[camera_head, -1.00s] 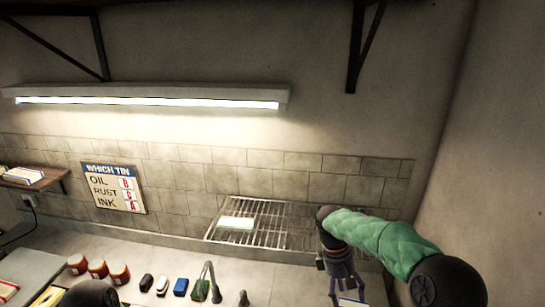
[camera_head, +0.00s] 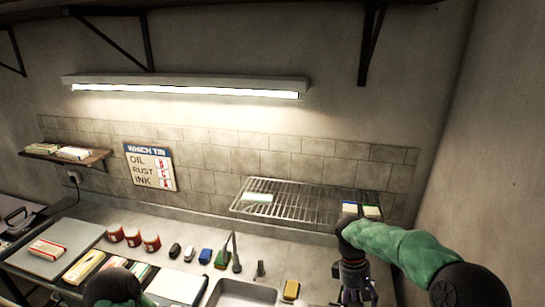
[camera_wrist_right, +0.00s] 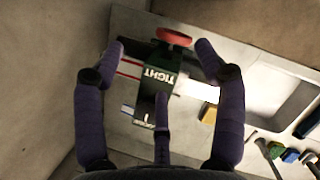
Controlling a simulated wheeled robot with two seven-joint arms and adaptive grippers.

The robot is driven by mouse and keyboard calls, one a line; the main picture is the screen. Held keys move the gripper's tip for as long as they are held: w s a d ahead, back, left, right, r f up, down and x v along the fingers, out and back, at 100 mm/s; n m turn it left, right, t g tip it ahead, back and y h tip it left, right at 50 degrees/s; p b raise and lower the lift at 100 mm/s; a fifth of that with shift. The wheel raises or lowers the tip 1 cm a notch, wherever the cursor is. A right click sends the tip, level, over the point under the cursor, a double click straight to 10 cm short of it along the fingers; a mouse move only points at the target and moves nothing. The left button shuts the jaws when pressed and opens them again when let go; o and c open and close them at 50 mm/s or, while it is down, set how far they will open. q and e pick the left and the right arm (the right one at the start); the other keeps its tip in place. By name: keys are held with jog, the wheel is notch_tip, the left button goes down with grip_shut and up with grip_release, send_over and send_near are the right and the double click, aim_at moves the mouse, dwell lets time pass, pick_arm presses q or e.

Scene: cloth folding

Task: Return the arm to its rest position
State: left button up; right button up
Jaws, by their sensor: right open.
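My right arm with its green sleeve (camera_head: 395,248) comes in from the right in the head view. Its gripper (camera_head: 357,292) hangs pointing down over the right end of the counter, in front of the wire rack (camera_head: 290,201). In the right wrist view the fingers of this gripper (camera_wrist_right: 162,62) are spread, with nothing held between them. A dark block marked TIGHT with a red round top (camera_wrist_right: 160,80) shows beyond the fingers; I cannot tell its distance. Only a green part of my left arm (camera_head: 112,287) shows at the bottom; its gripper is out of view.
A tap (camera_head: 235,252), a sink (camera_head: 242,294), a yellow sponge (camera_head: 291,290) and several red tins (camera_head: 133,238) are on the counter.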

jog(key=s+a+f+m+t+y, duration=0.1)
jog(key=s+a+f+y, duration=0.2)
jog(key=f, duration=0.7)
jog(key=s+a+f+m+y, duration=0.1)
jog(key=s+a+f, duration=0.3)
jog(key=f, duration=0.6)
jog(key=s+a+f+m+t+y, duration=0.1)
jog(key=s+a+f+m, duration=0.3)
jog(key=s, duration=0.4)
jog(key=s+a+f+m+t+y, duration=0.1)
jog(key=s+a+f+m+t, duration=0.1)
jog(key=s+f+m, duration=0.35)
pick_arm(q)
notch_tip(320, 180, down, 22)
jog(key=b, duration=2.2)
jog(key=shift+w+f, duration=0.25)
jog(key=shift+w, duration=0.05)
pick_arm(e)
notch_tip(320, 180, down, 22)
jog(key=a+n, duration=0.1)
jog(key=n, duration=0.1)
jog(key=shift+a+r+n, duration=0.15)
jog(key=shift+r+n, duration=0.1)
jog(key=shift+n, duration=0.1)
